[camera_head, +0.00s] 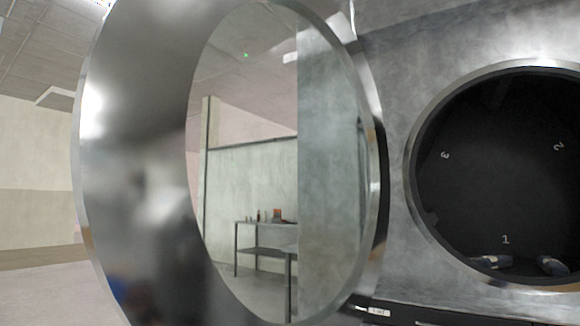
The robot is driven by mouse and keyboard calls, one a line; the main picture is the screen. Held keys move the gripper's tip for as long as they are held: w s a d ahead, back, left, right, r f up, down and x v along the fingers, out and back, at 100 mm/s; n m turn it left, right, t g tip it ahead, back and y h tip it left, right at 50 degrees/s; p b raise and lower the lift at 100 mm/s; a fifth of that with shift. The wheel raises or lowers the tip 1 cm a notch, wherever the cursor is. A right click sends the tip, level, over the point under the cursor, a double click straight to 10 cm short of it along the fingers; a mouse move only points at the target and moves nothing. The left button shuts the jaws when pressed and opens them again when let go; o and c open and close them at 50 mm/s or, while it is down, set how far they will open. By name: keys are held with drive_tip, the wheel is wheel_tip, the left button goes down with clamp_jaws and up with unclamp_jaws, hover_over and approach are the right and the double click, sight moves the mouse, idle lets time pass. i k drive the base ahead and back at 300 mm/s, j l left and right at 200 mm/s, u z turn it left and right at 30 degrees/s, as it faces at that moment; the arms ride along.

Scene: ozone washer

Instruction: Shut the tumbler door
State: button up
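The round tumbler door (145,160) stands wide open on the left and fills much of the view. It has a broad shiny metal ring with a clear glass middle, through which the room shows. The tumbler opening (490,65), a metal-rimmed circle, is on the right in the grey machine front (400,60). Its inside is dark, with the numbers 1, 2 and 3 on the walls. My gripper is not in view, so its place relative to the door cannot be told.
Blue and pale items (552,265) lie at the bottom inside the tumbler. A table (265,224) with small objects shows through the door glass. A dark part with a small label (379,311) is below the door's right edge. Open floor (40,290) lies at the left.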

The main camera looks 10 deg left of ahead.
sight(146, 248)
drive_tip(key=k+j+z, duration=0.1)
drive_tip(key=j, duration=0.3)
drive_tip(key=j+z, duration=0.1)
drive_tip(key=j, duration=0.25)
drive_tip(key=k+j, duration=0.2)
drive_tip(key=j, duration=0.15)
drive_tip(key=k+j+z, duration=0.15)
drive_tip(key=j, duration=0.25)
drive_tip(key=j+z, duration=0.1)
drive_tip(key=j, duration=0.25)
drive_tip(key=k+j+z, duration=0.1)
drive_tip(key=j, duration=0.6)
drive_tip(key=k+j, duration=0.1)
drive_tip(key=j, duration=0.5)
drive_tip(key=z, duration=0.05)
